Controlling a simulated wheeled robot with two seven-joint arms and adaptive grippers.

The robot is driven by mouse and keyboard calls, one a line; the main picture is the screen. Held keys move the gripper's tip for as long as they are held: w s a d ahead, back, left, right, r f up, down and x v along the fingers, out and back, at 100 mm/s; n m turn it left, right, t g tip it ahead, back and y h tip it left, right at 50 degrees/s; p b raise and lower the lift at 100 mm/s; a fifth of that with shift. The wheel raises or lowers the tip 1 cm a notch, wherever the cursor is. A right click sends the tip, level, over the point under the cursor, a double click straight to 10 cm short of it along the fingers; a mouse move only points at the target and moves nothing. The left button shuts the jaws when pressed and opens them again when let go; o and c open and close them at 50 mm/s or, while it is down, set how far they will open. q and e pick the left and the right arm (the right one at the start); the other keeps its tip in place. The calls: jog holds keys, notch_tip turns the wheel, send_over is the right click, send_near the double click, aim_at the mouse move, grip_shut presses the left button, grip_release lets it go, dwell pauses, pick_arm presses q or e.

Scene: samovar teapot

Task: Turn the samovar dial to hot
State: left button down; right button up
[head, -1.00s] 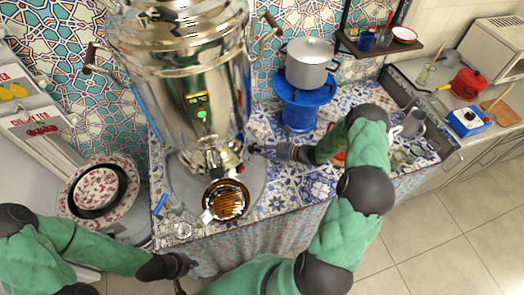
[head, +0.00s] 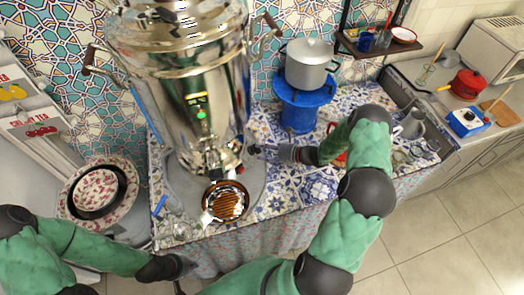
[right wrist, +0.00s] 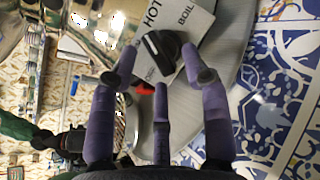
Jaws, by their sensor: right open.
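The big shiny samovar (head: 180,75) stands on the tiled counter, with a small display and green light on its front. Its dial (right wrist: 160,46) is a black knob on a white label plate (right wrist: 197,22) reading HOT and BOIL; another label is partly covered. A pale mark shows on the knob, but I cannot tell which label it points to. My right gripper (head: 254,149) is beside the samovar's lower right; in the right wrist view its fingers (right wrist: 158,66) are spread around the knob, contact unclear. My left gripper (head: 186,268) is low by the counter's front edge, its fingers unclear.
A round dish with a brown slatted top (head: 225,202) sits before the samovar. A pot (head: 308,64) stands on a blue stove (head: 304,100) to the right. Patterned plates (head: 97,193) lie at left.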

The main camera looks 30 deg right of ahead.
jog(key=v, duration=1.1)
jog(key=shift+s+f, duration=0.1)
jog(key=shift+s, duration=0.05)
